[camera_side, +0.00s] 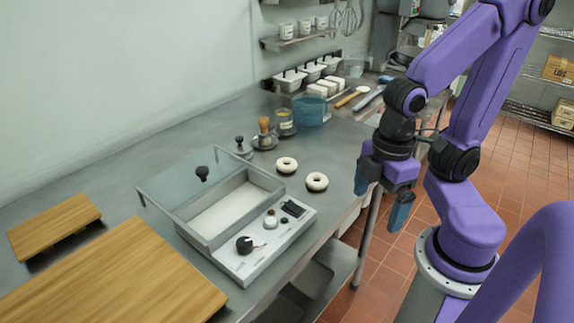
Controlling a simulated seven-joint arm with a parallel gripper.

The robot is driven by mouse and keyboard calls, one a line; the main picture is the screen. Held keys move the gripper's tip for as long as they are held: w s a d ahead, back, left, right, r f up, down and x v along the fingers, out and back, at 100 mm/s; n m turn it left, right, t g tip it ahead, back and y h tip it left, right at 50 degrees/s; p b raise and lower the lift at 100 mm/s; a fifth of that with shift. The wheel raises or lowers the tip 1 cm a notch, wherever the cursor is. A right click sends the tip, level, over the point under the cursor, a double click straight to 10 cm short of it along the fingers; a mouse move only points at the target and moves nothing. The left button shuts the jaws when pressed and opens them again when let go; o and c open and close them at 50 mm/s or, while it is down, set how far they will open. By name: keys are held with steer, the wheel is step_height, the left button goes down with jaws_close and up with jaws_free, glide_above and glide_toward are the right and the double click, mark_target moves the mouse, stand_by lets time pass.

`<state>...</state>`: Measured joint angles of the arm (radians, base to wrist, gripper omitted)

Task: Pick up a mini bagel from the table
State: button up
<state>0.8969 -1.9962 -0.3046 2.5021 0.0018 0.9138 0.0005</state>
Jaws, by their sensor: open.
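Two pale ring-shaped mini bagels lie on the grey metal table (338,150). One mini bagel (287,159) is on the left and the other mini bagel (309,182) is nearer the table's right edge. They lie a little apart, each with a dark rim beneath. My gripper (381,198) is in the air to the right of the bagels, by the table's edge. Its two blue fingers are apart, with nothing between them. It does not touch either bagel.
Wooden boards (110,270) lie at the front left. A brush (264,126), a jar (286,118) and a blue clear container (312,108) stand behind. White tubs (291,80) line the wall.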

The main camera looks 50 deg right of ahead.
steer(key=w+a+r+m+h, duration=0.1)
steer(key=w+r+m+h, duration=0.1)
steer(key=w+m, duration=1.65)
steer(key=m+h, duration=0.3)
steer(key=m, duration=0.9)
glide_above(285, 159)
steer(key=s+a, duration=0.1)
steer(key=a, duration=0.2)
step_height(285, 159, down, 11)
steer(key=shift+s+d+r, duration=0.1)
steer(key=shift+a+x, duration=0.15)
steer(key=shift+x, duration=1.15)
steer(key=shift+a+x, duration=0.1)
steer(key=shift+x, duration=1.2)
steer(key=shift+c, duration=0.3)
